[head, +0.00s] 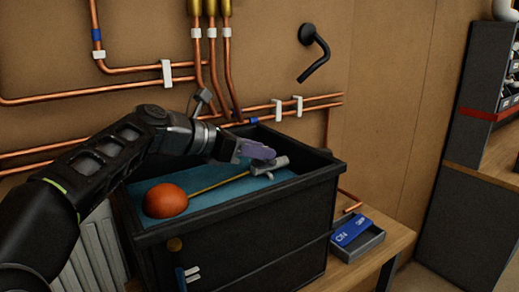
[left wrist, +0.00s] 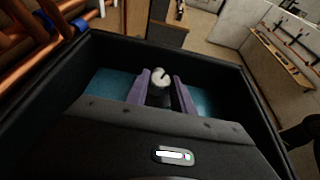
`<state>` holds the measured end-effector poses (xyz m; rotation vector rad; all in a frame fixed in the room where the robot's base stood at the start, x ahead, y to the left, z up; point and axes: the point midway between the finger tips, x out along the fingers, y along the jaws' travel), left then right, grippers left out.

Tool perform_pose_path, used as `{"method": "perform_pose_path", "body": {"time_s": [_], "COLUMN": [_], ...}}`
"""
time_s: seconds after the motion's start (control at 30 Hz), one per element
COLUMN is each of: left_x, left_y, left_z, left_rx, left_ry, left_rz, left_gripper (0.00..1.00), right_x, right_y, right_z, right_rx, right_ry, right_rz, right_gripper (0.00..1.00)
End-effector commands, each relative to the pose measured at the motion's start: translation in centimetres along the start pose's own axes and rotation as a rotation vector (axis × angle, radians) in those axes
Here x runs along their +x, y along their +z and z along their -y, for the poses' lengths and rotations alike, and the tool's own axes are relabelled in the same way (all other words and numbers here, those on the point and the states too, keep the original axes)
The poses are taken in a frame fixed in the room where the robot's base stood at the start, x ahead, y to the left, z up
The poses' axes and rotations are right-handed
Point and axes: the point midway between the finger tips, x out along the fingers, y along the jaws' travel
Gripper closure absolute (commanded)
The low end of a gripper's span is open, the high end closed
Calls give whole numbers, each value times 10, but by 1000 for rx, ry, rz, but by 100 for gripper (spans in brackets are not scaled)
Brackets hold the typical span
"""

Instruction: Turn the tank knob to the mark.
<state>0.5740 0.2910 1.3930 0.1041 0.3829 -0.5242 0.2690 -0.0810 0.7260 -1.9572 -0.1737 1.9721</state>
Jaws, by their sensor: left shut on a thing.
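The black tank (head: 240,240) stands open at the top, with blue water inside. An orange float ball (head: 166,200) sits in it on a thin brass rod (head: 220,183) that runs to a grey valve (head: 268,165) near the right end. My left gripper (head: 258,151) reaches in over the tank, its purple fingers at the valve. In the left wrist view a small pale round knob with a dark line (left wrist: 161,74) shows between the two fingers, which are shut on it. I cannot make out a mark beside it. My right gripper is not in view.
Copper pipes (head: 60,97) run along the wall behind the tank. A black bent pipe fitting (head: 314,52) is on the wall. A grey tray with a blue block (head: 352,232) is on the wooden bench right of the tank. The tank's walls rise around my gripper.

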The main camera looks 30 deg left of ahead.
Motion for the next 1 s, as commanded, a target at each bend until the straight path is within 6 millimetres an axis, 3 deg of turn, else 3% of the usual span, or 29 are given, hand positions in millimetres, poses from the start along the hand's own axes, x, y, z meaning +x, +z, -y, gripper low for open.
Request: {"method": "perform_pose_path", "body": {"time_s": [0.5,1.0], "left_x": [0,0], "left_y": [0,2], "left_z": [-8,-7], "left_rx": [142,169], "left_ry": [-345,-402], "left_rz": [3,2], "left_gripper": [100,100], "right_x": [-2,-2], "right_y": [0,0], "right_z": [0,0], "right_rx": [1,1], "right_ry": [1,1], "right_rz": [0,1], "right_gripper": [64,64]}}
